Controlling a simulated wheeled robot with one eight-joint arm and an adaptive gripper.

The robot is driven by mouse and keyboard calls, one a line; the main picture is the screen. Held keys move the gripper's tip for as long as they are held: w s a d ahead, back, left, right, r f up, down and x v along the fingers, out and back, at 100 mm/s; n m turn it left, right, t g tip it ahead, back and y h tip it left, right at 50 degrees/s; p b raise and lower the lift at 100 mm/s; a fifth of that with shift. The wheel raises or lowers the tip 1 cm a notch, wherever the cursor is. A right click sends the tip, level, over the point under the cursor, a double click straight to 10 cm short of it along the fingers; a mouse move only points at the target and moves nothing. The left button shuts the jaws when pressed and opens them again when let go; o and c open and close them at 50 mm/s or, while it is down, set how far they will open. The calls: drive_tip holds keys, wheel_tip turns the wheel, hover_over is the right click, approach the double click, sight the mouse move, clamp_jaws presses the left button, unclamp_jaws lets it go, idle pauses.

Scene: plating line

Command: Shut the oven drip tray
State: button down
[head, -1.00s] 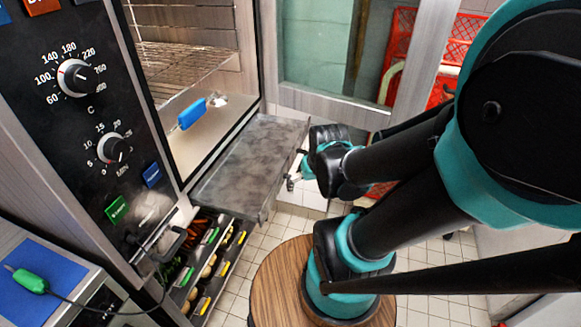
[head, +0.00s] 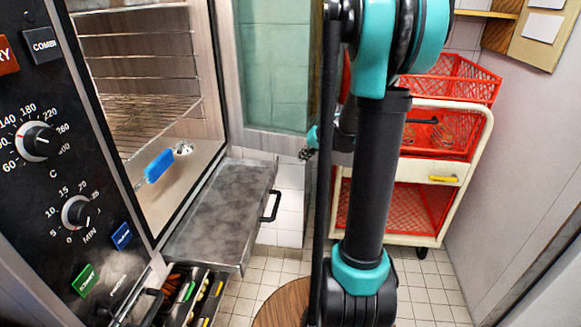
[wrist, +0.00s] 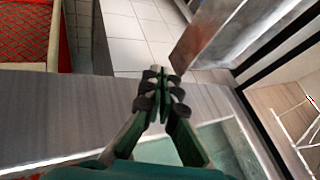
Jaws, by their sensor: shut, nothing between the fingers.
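The oven drip tray (head: 220,215) is a grey metal drawer that sticks out below the oven opening in the head view. Its dark bar handle (head: 272,206) is on the front edge. The tray's metal side (wrist: 207,38) appears at the upper right in the wrist view. My gripper (wrist: 163,82) is shut and empty, with its fingers together. In the head view my gripper (head: 306,153) is small and partly hidden by my arm. It shows above and right of the tray handle, apart from it, near the glass door.
The open glass door (head: 275,70) stands behind the tray. A cart with red crates (head: 440,100) stands at the right. A blue-handled item (head: 159,166) lies inside the oven. Another drawer with contents (head: 190,295) is below the tray. Tiled floor (head: 425,285) is clear at lower right.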

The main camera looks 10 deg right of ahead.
drive_tip(key=w+a+f, duration=0.6)
drive_tip(key=f, duration=0.2)
drive_tip(key=shift+w+a, duration=0.3)
drive_tip(key=shift+a, duration=0.05)
idle(0.4)
drive_tip(key=w+a, duration=0.2)
drive_tip(key=a, duration=0.3)
drive_tip(key=w+a, duration=0.2)
drive_tip(key=a, duration=0.3)
drive_tip(key=w+a, duration=0.1)
drive_tip(key=a, duration=0.4)
drive_tip(key=shift+w+a, duration=0.4)
